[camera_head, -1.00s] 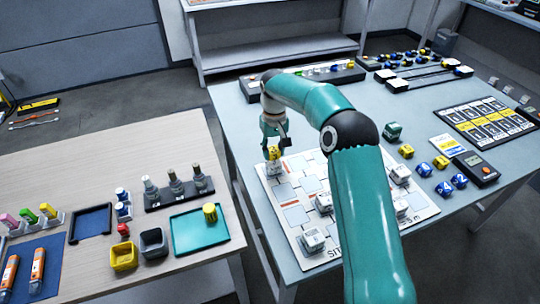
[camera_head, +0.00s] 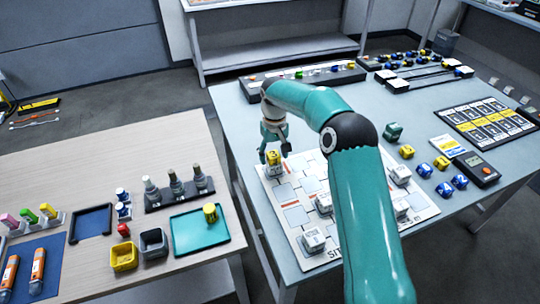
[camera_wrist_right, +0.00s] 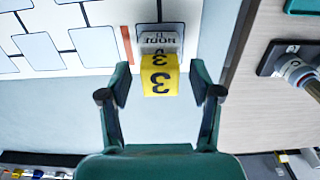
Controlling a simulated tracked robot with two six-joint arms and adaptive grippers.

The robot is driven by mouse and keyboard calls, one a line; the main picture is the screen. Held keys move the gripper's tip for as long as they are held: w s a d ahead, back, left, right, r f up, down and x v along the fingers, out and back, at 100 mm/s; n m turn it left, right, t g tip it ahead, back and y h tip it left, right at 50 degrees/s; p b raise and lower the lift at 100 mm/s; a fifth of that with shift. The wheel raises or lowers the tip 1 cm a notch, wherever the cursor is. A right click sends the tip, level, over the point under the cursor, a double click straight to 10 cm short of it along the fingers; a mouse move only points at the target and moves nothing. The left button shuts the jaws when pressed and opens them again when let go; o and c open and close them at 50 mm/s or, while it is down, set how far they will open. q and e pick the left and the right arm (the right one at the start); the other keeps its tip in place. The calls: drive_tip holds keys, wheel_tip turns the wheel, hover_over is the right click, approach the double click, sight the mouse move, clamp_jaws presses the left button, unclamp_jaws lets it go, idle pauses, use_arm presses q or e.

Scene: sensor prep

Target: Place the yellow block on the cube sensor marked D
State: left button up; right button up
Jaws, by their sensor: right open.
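A yellow block (camera_head: 274,157) marked 3 rests on a light grey cube sensor (camera_head: 274,170) at the far left corner of the white board (camera_head: 262,187). In the right wrist view the yellow block (camera_wrist_right: 159,76) sits on the cube sensor (camera_wrist_right: 159,40), whose printing reads "NODE"; its letter is not clear to me. My right gripper (camera_head: 275,152) is open at the block. In the wrist view its fingers (camera_wrist_right: 159,90) stand apart on either side of the block, with gaps between. My left gripper is not in view.
Other cube sensors, such as one at the front (camera_head: 313,241), stand on the board. Yellow blocks (camera_head: 406,151) and blue blocks (camera_head: 444,188) lie to its right, near a black meter (camera_head: 476,168). The wooden table (camera_head: 100,165) at left holds a teal tray (camera_head: 184,238).

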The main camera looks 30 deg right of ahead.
sight(274, 155)
wheel_tip(274, 155, up, 12)
drive_tip(key=shift+p, duration=0.45)
idle(0.4)
